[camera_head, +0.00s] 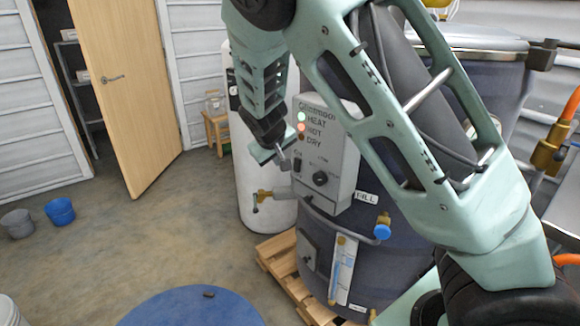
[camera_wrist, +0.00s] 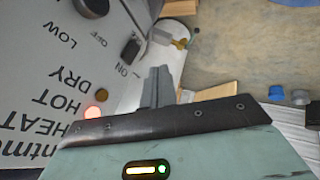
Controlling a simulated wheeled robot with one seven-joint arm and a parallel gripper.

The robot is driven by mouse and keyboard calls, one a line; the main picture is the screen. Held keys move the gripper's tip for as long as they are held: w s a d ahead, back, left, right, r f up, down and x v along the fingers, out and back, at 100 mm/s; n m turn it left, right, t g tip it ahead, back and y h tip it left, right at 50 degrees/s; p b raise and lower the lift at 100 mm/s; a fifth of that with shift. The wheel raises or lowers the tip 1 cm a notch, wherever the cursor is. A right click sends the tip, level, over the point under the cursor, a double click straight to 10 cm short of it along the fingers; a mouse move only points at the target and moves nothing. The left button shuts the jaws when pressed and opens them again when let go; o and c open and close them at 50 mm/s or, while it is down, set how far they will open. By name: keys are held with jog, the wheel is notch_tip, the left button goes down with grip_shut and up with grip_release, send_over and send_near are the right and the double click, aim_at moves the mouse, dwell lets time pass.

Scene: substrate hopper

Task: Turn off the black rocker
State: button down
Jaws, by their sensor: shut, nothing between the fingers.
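The grey control box (camera_head: 340,150) is mounted on the front of the dark drum. Its black rocker (camera_head: 297,165) is at the lower left of the panel, left of the round black knob (camera_head: 320,178). In the wrist view the panel is turned over, and the rocker (camera_wrist: 131,50) shows near the ON and OFF lettering. My gripper (camera_head: 285,162) is shut and empty, close in front of the panel's left edge by the rocker. Its fingertips (camera_wrist: 161,70) appear just beside the rocker; I cannot tell whether they touch. My gripper partly covers the rocker area in the head view.
A green lamp (camera_head: 301,116) and a red lamp (camera_head: 301,128) are lit; the amber DRY lamp (camera_head: 301,137) looks dark. A brass valve (camera_head: 265,196) sticks out below left. A white cylinder (camera_head: 250,190) stands behind. A blue drum lid (camera_head: 190,308) is in front.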

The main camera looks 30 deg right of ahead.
aim_at(297, 165)
jog(key=w+d+f+p, duration=0.1)
jog(key=w+d+f, duration=0.2)
jog(key=d+f, duration=0.3)
jog(key=shift+w+d+f, duration=0.2)
jog(key=shift+w+d, duration=0.05)
jog(key=shift+d, duration=0.1)
